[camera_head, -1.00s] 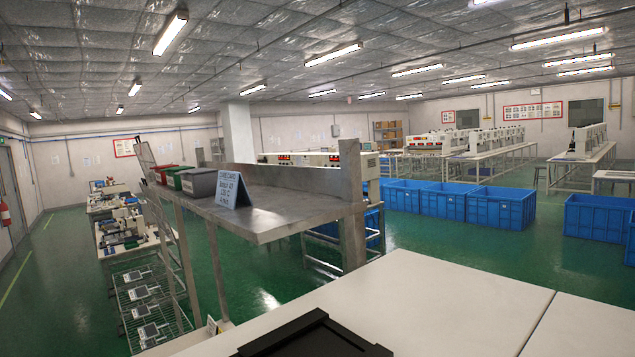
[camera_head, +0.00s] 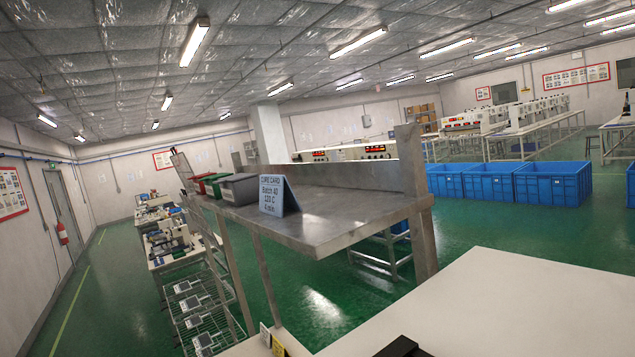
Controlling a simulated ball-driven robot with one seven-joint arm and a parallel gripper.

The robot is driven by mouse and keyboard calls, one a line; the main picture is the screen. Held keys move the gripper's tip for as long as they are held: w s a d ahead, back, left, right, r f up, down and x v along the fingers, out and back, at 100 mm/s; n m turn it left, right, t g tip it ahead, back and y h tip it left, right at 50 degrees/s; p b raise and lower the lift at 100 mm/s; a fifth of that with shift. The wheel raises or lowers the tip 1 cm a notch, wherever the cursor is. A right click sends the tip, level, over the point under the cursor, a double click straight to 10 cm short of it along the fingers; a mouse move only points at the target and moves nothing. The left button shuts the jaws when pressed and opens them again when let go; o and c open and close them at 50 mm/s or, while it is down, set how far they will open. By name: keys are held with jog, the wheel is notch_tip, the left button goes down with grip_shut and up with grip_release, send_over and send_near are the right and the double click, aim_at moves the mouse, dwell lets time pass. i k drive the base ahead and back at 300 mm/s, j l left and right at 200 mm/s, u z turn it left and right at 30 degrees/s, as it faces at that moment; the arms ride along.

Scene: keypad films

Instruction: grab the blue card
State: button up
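The blue card (camera_head: 279,196) stands as a small folded tent on the metal shelf (camera_head: 325,217), near its front edge. It is light blue with dark print headed "CURE CARD" and a batch line. It is upright, and nothing touches it from above. My gripper does not show in the head camera view, so its fingers and anything in them are hidden.
A grey bin (camera_head: 238,188), a green bin (camera_head: 214,184) and a red bin (camera_head: 199,181) stand in a row left of the card. A metal post (camera_head: 413,190) rises at the shelf's right end. A white tabletop (camera_head: 500,310) fills the lower right, with a black object (camera_head: 403,347) on it.

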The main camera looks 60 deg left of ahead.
aim_at(275, 193)
jog(key=j+z, duration=0.1)
jog(key=j, duration=0.35)
jog(key=k+j, duration=0.1)
jog(key=j, duration=0.35)
jog(key=j+z, duration=0.15)
jog(key=j, duration=0.3)
jog(key=k+j, duration=0.15)
jog(key=j, duration=0.25)
jog(key=j+z, duration=0.15)
jog(key=j, duration=0.3)
jog(key=k+j, duration=0.2)
jog(key=j, duration=0.25)
jog(key=k+j+z, duration=0.15)
jog(key=j, duration=0.25)
jog(key=i, duration=0.05)
